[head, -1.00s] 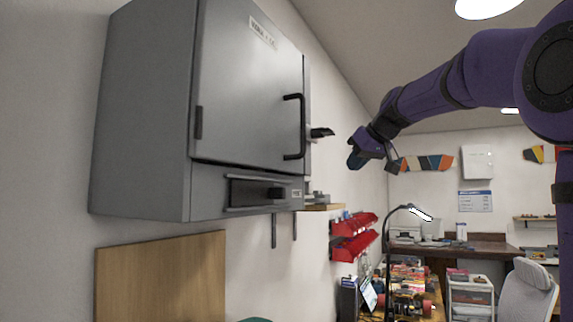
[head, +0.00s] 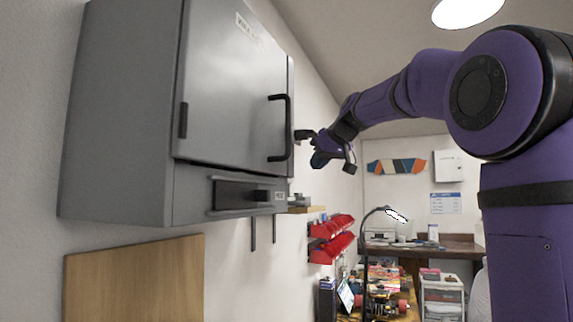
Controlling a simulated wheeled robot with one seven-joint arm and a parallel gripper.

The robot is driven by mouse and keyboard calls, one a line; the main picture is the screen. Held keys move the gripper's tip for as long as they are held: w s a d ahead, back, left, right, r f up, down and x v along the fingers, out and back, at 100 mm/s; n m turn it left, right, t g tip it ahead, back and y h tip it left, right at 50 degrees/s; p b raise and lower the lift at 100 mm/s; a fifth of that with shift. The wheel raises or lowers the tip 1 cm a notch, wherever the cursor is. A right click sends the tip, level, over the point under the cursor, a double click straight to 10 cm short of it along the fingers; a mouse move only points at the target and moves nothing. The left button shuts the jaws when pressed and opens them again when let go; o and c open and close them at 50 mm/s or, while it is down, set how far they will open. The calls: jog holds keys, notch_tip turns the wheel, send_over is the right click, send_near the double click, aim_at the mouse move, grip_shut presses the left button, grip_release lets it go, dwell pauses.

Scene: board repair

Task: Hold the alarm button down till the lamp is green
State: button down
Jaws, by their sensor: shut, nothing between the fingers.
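My gripper (head: 320,158) is at the end of my purple arm, right of the grey cabinet, close to the left wall in the picture. It is small, seen at an angle, shut and empty.
The grey cabinet (head: 225,90) with a black handle (head: 286,128) fills the left. Below are a wooden panel (head: 135,280), a small shelf (head: 306,209) and red bins (head: 331,250). A desk lamp (head: 395,215) stands over a cluttered bench. The air below my arm looks open.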

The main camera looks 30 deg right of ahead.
jog(key=shift+w+a, duration=0.8)
jog(key=shift+w, duration=0.25)
jog(key=shift+w+a, duration=0.8)
jog(key=shift+w, duration=0.2)
dwell(0.6)
jog(key=shift+w+a, duration=0.25)
jog(key=shift+w, duration=0.1)
jog(key=shift+w+a, duration=0.3)
jog(key=shift+w, duration=0.05)
dwell(2.3)
jog(key=shift+s, duration=0.1)
dwell(0.4)
jog(key=shift+s+d, duration=0.55)
jog(key=shift+s, duration=0.05)
jog(key=shift+s+d, duration=0.75)
jog(key=shift+s, duration=0.25)
jog(key=shift+s+d, duration=0.75)
jog(key=shift+s, duration=0.2)
